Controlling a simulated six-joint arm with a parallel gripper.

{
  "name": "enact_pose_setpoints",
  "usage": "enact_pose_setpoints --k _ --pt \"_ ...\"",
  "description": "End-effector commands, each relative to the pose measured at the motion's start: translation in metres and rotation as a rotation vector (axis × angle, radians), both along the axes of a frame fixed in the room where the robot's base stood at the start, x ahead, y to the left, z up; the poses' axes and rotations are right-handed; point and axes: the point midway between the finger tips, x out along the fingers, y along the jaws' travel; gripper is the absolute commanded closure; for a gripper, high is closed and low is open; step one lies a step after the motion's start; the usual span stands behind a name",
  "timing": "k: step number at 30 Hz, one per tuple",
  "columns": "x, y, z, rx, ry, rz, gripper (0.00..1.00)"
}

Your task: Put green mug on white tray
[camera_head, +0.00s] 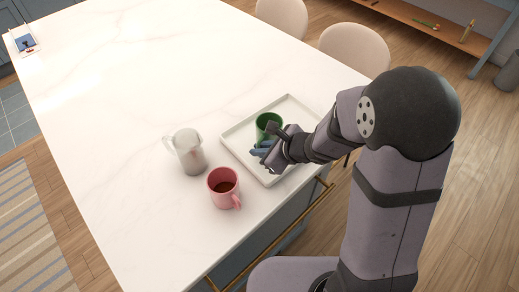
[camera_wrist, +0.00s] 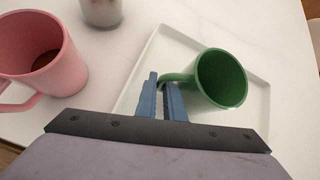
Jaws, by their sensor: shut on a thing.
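The green mug (camera_head: 268,122) is upright, or nearly so, over the white tray (camera_head: 298,108), inside its rim. I cannot tell whether its base touches the tray. My gripper (camera_head: 261,151) comes in from the right, with its blue fingers low beside the mug. In the wrist view, the fingers of my gripper (camera_wrist: 162,92) are closed around the handle of the green mug (camera_wrist: 222,78), with the mug's body to their right. The mug looks empty inside. The white tray (camera_wrist: 150,68) spreads behind and around the mug in that view.
A pink mug (camera_head: 222,190) with dark contents stands left of the tray, near the table's front edge. A pale grey pitcher (camera_head: 190,153) stands behind it. The white marble table (camera_head: 150,60) is largely clear toward the back. Two chairs (camera_head: 353,46) stand along the far side.

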Motion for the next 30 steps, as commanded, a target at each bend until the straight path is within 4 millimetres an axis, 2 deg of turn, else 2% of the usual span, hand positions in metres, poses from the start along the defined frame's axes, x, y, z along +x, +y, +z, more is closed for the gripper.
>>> enact_pose_setpoints --k 9,10,12,23,30 --pt "0.001 0.000 -0.003 0.001 -0.003 0.001 1.00" --pt "0.000 0.000 -0.003 0.000 0.000 0.000 0.85" --pt "0.000 0.000 -0.002 0.000 0.000 0.000 0.73" --pt "0.000 0.000 0.000 0.000 0.000 0.000 0.73" --pt "-0.007 -0.009 0.013 0.000 -0.003 -0.002 0.73"
